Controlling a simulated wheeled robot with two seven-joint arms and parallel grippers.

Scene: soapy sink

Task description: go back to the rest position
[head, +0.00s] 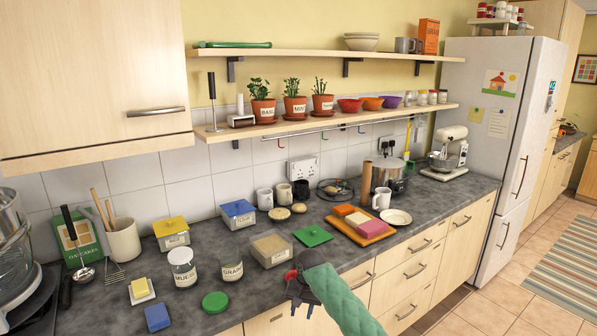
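My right gripper (303,290) shows at the bottom middle, in front of the counter's front edge, with its green-sleeved arm coming in from the lower right. It is dark with a red part on top. My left gripper is not in view.
Shelves (330,119) hang above. A fridge (500,130) stands right.

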